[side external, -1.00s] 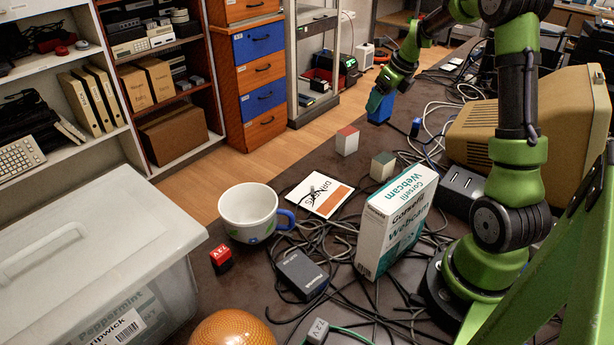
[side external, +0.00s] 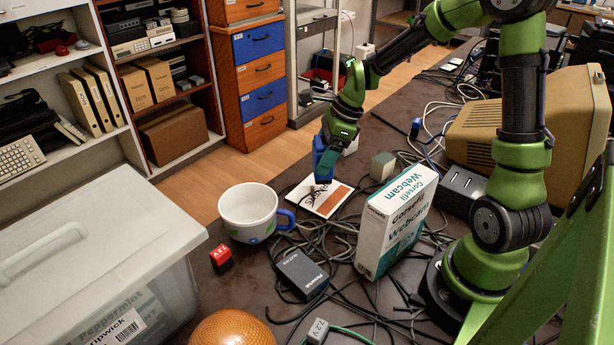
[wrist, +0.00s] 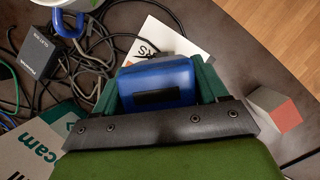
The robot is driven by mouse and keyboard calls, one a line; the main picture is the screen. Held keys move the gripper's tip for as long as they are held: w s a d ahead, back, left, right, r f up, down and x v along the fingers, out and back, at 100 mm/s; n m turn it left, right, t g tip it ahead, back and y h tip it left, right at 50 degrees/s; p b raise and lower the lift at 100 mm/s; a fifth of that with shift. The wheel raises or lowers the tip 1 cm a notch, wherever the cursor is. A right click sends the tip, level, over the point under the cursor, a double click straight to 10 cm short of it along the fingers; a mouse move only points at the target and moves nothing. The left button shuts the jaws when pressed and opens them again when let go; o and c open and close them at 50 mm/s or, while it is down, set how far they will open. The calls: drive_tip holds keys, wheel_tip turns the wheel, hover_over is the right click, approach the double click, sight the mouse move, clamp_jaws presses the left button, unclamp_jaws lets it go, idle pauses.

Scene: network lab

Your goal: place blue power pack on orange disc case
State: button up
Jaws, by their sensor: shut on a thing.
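The orange disc case (side external: 327,201), a flat white square with an orange band and dark lettering, lies on the dark table. My gripper (side external: 322,172) is shut on the blue power pack (side external: 320,150) and holds it at the case's far edge in the side view. In the wrist view the blue pack (wrist: 155,84) sits between my green fingers, over the white case (wrist: 168,38), which it partly hides. Whether the pack touches the case I cannot tell.
A white mug (side external: 248,212) with a blue handle stands left of the case. A webcam box (side external: 396,220) stands at right. A grey block (side external: 382,166) and a red-topped block (wrist: 275,110) are close by. Cables (side external: 330,243) tangle in front.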

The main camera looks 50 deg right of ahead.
drive_tip(key=shift+f, duration=2.25)
drive_tip(key=shift+f, duration=0.1)
drive_tip(key=o, duration=1.4)
drive_tip(key=shift+c, duration=0.2)
drive_tip(key=v, duration=1.2)
drive_tip(key=s+a+r+n+t, duration=0.1)
drive_tip(key=s+a+r+n, duration=0.1)
drive_tip(key=s+a+n, duration=0.2)
drive_tip(key=s+a+r+n+t, duration=0.1)
drive_tip(key=s+a+r+n, duration=0.2)
drive_tip(key=n, duration=0.8)
drive_tip(key=s+a+r+n+t+h, duration=0.1)
drive_tip(key=s+a+r+n+t, duration=0.1)
drive_tip(key=s+a+n, duration=0.3)
drive_tip(key=r+n, duration=0.1)
drive_tip(key=n, duration=0.2)
drive_tip(key=shift+a+r, duration=0.15)
drive_tip(key=shift+a, duration=0.15)
